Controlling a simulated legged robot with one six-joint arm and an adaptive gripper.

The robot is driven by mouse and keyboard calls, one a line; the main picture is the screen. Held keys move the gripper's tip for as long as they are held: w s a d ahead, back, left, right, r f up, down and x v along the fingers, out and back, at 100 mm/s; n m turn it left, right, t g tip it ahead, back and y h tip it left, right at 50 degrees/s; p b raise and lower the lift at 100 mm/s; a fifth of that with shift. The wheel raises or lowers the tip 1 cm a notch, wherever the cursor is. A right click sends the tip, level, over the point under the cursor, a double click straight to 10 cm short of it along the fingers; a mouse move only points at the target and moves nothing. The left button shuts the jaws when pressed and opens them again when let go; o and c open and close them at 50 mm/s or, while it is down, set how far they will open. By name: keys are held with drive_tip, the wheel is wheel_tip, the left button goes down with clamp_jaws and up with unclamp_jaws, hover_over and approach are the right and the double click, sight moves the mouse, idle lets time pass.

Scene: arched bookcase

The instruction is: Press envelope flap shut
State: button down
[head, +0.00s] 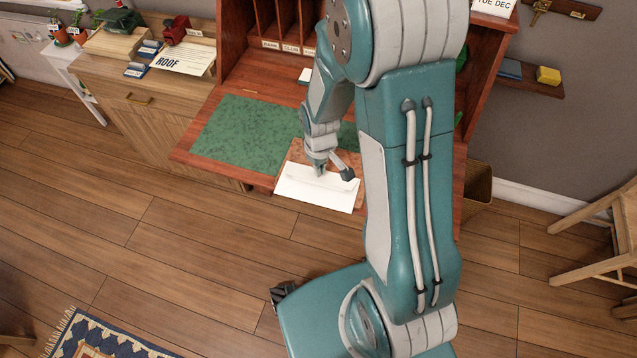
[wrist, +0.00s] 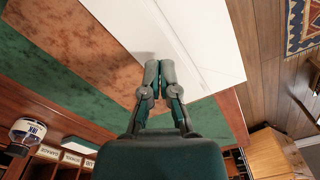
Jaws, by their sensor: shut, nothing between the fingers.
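The white envelope (head: 312,192) lies at the front edge of the desk, over a brown mat (head: 298,152). Its near edge appears to reach past the desk edge. In the wrist view the envelope (wrist: 205,35) fills the top middle, with a diagonal flap line across it. My gripper (head: 333,171) is at the envelope's far side, pointing down. In the wrist view my gripper (wrist: 159,72) has its fingertips together, with nothing between them, over or on the envelope. I cannot tell whether they touch the paper. The flap's far part is partly hidden by my fingers.
The desk has a green writing surface (head: 240,132) and labelled pigeonholes (head: 285,25) behind. An ink bottle (wrist: 28,132) shows in the wrist view. A side cabinet (head: 150,100) stands left, a bin (head: 478,182) right. The wooden floor in front is mostly clear.

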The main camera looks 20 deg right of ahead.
sight(324, 190)
drive_tip(key=shift+f, duration=1.15)
drive_tip(key=shift+r, duration=0.1)
idle(1.0)
drive_tip(key=shift+r, duration=3.45)
drive_tip(key=s+r+m+t, duration=0.2)
drive_tip(key=s+r, duration=0.5)
drive_tip(key=r, duration=0.5)
drive_tip(key=s+r+m+t, duration=0.2)
drive_tip(key=s+r, duration=0.5)
drive_tip(key=r, duration=0.5)
drive_tip(key=shift+m+t, duration=0.4)
drive_tip(key=shift+t, duration=0.4)
